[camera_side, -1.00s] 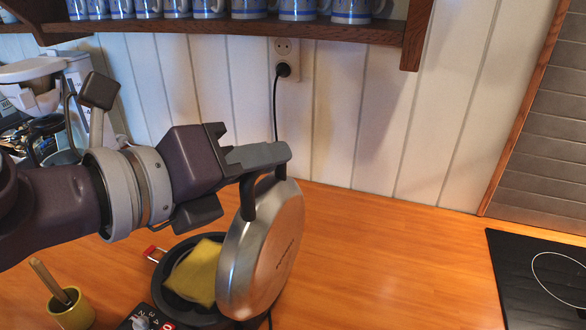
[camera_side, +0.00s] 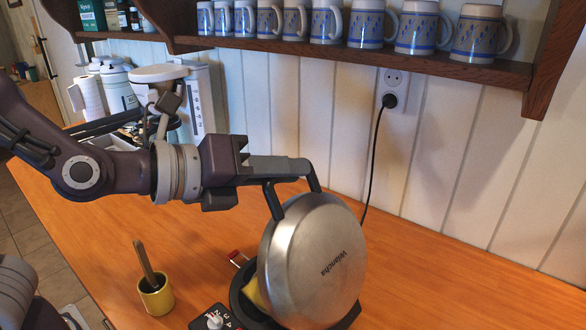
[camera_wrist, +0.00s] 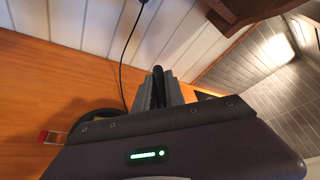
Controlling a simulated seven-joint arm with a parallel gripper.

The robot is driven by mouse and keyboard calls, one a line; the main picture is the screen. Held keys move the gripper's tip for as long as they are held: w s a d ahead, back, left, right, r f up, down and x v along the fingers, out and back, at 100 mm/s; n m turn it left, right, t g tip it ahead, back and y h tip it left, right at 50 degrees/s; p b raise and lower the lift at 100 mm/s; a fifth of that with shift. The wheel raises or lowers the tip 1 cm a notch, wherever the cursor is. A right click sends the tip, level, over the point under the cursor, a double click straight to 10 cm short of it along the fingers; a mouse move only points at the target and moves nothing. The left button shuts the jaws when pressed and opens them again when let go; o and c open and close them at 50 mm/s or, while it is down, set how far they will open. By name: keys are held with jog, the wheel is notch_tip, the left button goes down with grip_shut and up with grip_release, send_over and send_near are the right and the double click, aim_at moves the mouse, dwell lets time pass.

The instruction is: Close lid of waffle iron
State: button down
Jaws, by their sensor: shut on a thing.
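The waffle iron's round silver lid (camera_side: 318,265) stands raised and steeply tilted over the dark base (camera_side: 240,283) in the side view. Its black handle (camera_side: 273,200) rises to my gripper (camera_side: 303,167), which is shut on it. In the wrist view, my gripper's fingers (camera_wrist: 160,92) close around the dark handle bar. Part of the base (camera_wrist: 95,122) shows there too, left of my gripper. A yellow piece (camera_side: 252,291) lies in the base, mostly hidden behind the lid. A control panel with a knob (camera_side: 215,320) sits at the front of the iron.
A yellow cup (camera_side: 156,298) with a wooden utensil stands left of the iron. A shelf (camera_side: 360,60) with several blue-patterned mugs runs above. A black cord (camera_side: 372,170) hangs from the wall socket (camera_side: 393,88). The wooden counter right of the iron is clear.

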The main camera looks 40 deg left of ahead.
jog(key=shift+f, duration=0.1)
jog(key=c, duration=1.4)
grip_release()
jog(key=v, duration=0.7)
jog(key=shift+s+d, duration=0.1)
jog(key=shift+c, duration=0.2)
